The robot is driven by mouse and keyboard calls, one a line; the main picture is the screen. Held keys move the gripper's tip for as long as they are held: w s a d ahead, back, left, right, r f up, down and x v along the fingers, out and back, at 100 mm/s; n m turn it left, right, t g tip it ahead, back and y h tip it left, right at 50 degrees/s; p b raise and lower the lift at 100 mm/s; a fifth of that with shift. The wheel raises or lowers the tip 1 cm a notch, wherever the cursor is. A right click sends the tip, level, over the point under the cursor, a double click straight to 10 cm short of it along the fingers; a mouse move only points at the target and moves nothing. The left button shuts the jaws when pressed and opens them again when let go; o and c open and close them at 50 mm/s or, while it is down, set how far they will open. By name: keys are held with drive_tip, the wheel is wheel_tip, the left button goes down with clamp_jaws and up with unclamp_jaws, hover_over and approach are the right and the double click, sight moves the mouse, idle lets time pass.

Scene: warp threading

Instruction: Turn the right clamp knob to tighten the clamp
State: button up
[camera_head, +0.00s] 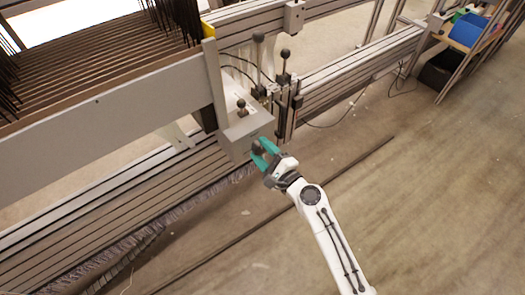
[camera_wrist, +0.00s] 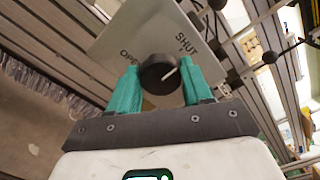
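The clamp knob (camera_wrist: 160,74) is a round black dial with a white pointer line, on a light grey plate (camera_wrist: 132,32) marked "OPEN" and "SHUT". In the wrist view the pointer slants toward the upper right, between the two words. My gripper (camera_wrist: 161,78) has two teal fingers, one on each side of the knob. They are apart, and I cannot tell whether they touch it. In the head view my gripper (camera_head: 261,149) is at the front of the grey clamp box (camera_head: 247,131), and the fingers largely hide the knob.
Black ball-ended levers (camera_head: 285,54) stand just right of the clamp box. Slotted metal rails (camera_head: 355,68) run behind. A long grey beam (camera_head: 105,100) with dark rods above lies at left. The floor (camera_head: 420,200) at right is open.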

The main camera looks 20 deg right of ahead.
drive_tip(key=o, duration=0.4)
drive_tip(key=shift+o, duration=0.2)
drive_tip(key=v, duration=1.1)
drive_tip(key=s+a+f+n+g+y, duration=0.2)
drive_tip(key=s+n+g, duration=0.2)
drive_tip(key=n, duration=0.3)
drive_tip(key=s+a+f+n+g+y, duration=0.1)
drive_tip(key=s+a+f+n+g, duration=0.25)
drive_tip(key=n, duration=0.35)
drive_tip(key=s+d+n+g+h, duration=0.7)
drive_tip(key=s+d+g, duration=0.25)
drive_tip(key=s, duration=0.65)
wheel_tip(320, 180, up, 29)
drive_tip(key=d+p, duration=0.1)
drive_tip(key=p, duration=2.7)
drive_tip(key=shift+s+d+r, duration=0.15)
drive_tip(key=shift+s+d, duration=0.1)
drive_tip(key=shift+s, duration=0.05)
